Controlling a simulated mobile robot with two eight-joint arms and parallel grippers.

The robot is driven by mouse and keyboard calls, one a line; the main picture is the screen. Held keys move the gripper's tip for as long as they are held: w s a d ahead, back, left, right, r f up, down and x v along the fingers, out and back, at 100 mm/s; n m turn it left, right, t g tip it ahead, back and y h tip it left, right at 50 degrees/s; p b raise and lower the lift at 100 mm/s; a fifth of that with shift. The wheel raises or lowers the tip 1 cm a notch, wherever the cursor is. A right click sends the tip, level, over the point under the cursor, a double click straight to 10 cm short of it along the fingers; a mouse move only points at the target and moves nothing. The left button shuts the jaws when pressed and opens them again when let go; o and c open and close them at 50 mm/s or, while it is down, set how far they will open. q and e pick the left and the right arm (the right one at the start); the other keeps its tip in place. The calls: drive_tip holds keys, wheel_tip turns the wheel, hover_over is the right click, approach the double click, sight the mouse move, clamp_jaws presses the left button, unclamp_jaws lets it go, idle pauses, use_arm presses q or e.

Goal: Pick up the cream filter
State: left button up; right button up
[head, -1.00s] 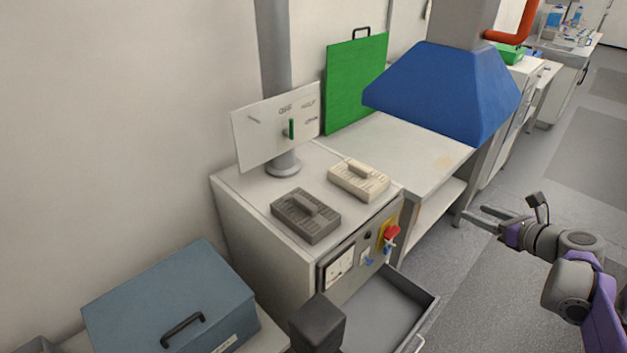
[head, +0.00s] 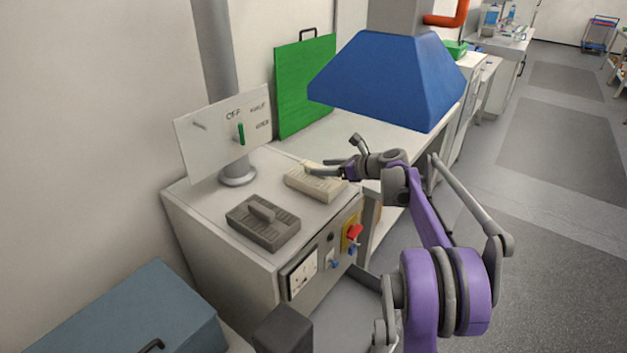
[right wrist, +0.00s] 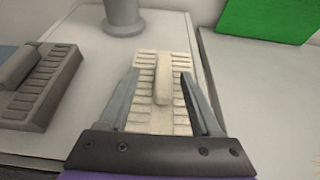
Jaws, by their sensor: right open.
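The cream filter (head: 316,184) lies flat on top of the white cabinet, near its right back edge. It is a slotted block with a raised grip bar. My right gripper (head: 322,170) reaches over it from the right. In the right wrist view, the open fingers (right wrist: 160,100) stand one on each side of the cream filter (right wrist: 161,78), with the grip bar between them. Whether the fingers touch it, I cannot tell. My left gripper is not in view.
A dark grey filter (head: 263,222) lies beside the cream one on the cabinet (head: 205,207). A sign board (head: 222,132) stands behind on a post. A blue hood (head: 392,82) hangs above the bench, and a green panel (head: 305,85) leans at the back. A blue box (head: 150,315) is at lower left.

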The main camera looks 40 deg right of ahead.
sight(317, 167)
drive_tip(key=x, duration=0.5)
drive_tip(key=shift+w+d+f, duration=0.3)
drive_tip(key=shift+w+f, duration=0.1)
clamp_jaws()
